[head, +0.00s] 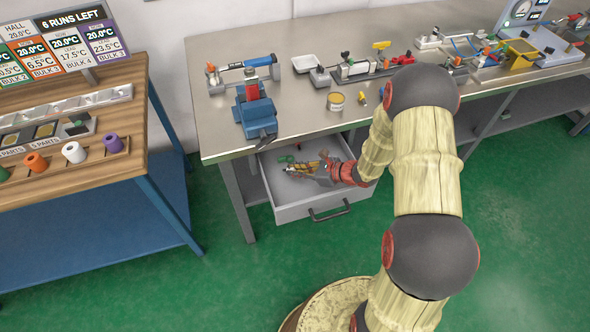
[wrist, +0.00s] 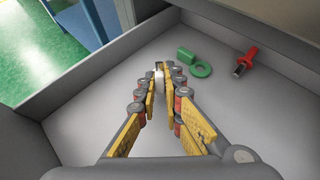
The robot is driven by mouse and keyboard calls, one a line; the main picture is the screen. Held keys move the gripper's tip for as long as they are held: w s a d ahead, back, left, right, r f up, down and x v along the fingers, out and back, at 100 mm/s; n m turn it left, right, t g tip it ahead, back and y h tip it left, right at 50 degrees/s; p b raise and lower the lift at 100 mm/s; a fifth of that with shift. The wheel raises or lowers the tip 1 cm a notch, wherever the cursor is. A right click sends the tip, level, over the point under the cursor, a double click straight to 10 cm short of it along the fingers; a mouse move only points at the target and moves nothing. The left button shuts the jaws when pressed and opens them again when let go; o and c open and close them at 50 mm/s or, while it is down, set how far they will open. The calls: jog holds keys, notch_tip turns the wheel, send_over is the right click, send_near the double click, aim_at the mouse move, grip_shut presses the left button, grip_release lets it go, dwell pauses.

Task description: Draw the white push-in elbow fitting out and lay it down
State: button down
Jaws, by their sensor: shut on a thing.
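The drawer (head: 318,207) under the steel bench is pulled open, and my gripper (head: 293,168) is inside it. In the wrist view my gripper (wrist: 160,82) has its yellow-padded fingers closed at the tips on a small white piece, the white push-in elbow fitting (wrist: 159,75). Only a sliver of the fitting shows between the fingertips, so its shape and which way it points are hidden. The drawer floor (wrist: 95,105) lies beneath. I cannot tell whether the fitting touches it. The fitting cannot be made out in the head view.
Green parts (wrist: 201,69) and a red-handled tool (wrist: 246,61) lie in the drawer, right of my fingers. The drawer walls surround my gripper.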

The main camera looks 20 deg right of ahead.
jog(key=c, duration=1.8)
grip_release()
jog(key=shift+c, duration=0.2)
notch_tip(320, 180, up, 10)
jog(key=shift+f, duration=0.1)
